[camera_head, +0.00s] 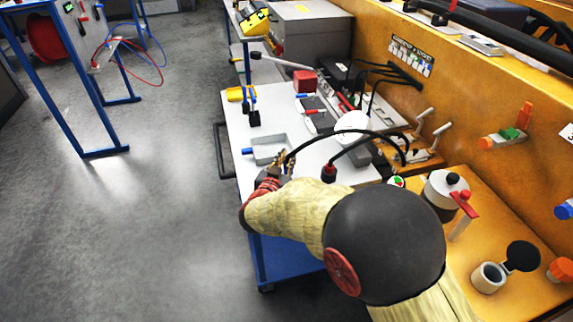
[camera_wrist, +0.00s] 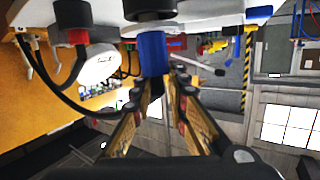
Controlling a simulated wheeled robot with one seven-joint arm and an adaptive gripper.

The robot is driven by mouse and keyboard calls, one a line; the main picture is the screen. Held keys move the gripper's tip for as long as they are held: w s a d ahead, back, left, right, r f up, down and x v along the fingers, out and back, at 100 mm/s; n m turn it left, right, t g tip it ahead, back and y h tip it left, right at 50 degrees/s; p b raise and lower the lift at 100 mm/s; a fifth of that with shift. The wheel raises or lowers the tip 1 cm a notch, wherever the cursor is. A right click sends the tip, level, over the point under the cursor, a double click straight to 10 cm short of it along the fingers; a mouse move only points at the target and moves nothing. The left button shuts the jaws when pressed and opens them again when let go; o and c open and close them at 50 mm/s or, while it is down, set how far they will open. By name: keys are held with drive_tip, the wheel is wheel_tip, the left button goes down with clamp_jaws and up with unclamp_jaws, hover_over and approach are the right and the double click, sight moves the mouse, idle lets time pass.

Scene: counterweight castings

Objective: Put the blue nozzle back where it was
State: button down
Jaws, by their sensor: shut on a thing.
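The blue nozzle (camera_wrist: 152,53) shows in the wrist view as a short blue cylinder at my fingertips, just below a dark round part (camera_wrist: 150,9). I cannot tell whether the two touch. My gripper (camera_wrist: 166,80) is shut on the nozzle, its two long tan fingers reaching up from the bottom of the view. In the head view my gripper (camera_head: 283,163) is low over the white table (camera_head: 232,118), beside a grey open frame (camera_head: 268,148) with a blue end. My arm and the small scale hide the grip there, and I cannot make out the nozzle in that view.
Black cables, one with a red-collared plug (camera_head: 328,172), arch right beside my gripper. A red block (camera_head: 304,81) and a yellow-and-blue item (camera_head: 250,105) stand farther back. An orange bench (camera_head: 515,215) with a lidded pot (camera_head: 441,194) is at right. Open floor lies left.

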drive_tip(key=shift+f, duration=0.1)
drive_tip(key=shift+f, duration=0.3)
drive_tip(key=c, duration=1.7)
unclamp_jaws()
drive_tip(key=shift+c, duration=0.2)
drive_tip(key=shift+r, duration=0.15)
